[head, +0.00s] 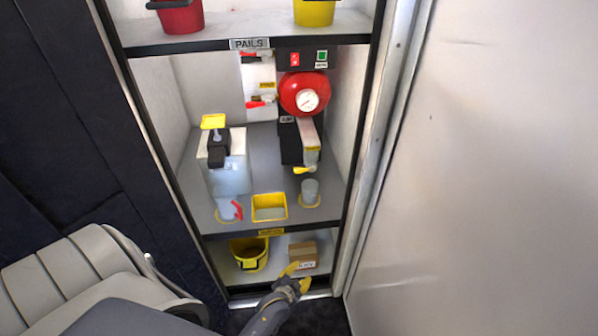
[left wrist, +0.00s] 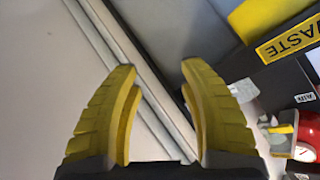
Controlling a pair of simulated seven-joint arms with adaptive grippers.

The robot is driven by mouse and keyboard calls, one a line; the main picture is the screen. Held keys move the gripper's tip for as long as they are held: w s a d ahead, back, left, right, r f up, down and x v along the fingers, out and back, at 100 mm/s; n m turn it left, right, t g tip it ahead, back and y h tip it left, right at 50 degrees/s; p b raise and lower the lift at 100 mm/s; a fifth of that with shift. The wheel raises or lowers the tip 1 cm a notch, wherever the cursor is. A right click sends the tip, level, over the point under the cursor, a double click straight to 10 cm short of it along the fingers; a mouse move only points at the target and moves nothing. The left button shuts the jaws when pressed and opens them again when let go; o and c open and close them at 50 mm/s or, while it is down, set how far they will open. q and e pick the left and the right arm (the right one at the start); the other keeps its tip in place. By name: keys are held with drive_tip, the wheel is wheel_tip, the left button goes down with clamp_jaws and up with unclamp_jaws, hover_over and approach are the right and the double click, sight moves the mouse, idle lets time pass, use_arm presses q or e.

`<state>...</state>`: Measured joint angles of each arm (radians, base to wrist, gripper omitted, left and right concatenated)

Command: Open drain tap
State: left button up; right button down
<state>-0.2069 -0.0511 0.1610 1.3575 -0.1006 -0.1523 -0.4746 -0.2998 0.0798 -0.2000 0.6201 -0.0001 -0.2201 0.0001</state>
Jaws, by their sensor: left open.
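A small tap with a yellow lever (head: 302,170) sits at the bottom of the grey and black unit below the red tank (head: 304,94); I take it as the drain tap, though its label is unreadable. A clear cup (head: 310,190) stands below it. In the left wrist view a yellow lever (left wrist: 282,129) shows at the right edge beside the red tank (left wrist: 304,122). My left gripper (head: 294,275) is open and empty, low in front of the bottom shelf and well below the tap. Its yellow fingers (left wrist: 160,95) are spread apart. My right gripper is not in view.
Two red-handled valves (head: 262,102) are on the back panel. A yellow bucket (head: 249,254) and cardboard box (head: 303,255) are below. A pale wall (head: 480,170) bounds the right.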

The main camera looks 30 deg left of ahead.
use_arm(q)
drive_tip(key=w+a+r+m+t+y, duration=0.1)
drive_tip(key=w+a+r, duration=0.2)
drive_tip(key=r, duration=0.4)
drive_tip(key=w+a+r+m+t+y, duration=0.1)
drive_tip(key=w+a+r+t, duration=0.1)
drive_tip(key=r, duration=0.5)
drive_tip(key=m+t+y, duration=0.2)
drive_tip(key=m+t, duration=0.1)
drive_tip(key=m, duration=0.4)
approach(298, 172)
drive_tip(key=x, duration=1.1)
drive_tip(key=shift+o, duration=0.2)
clamp_jaws()
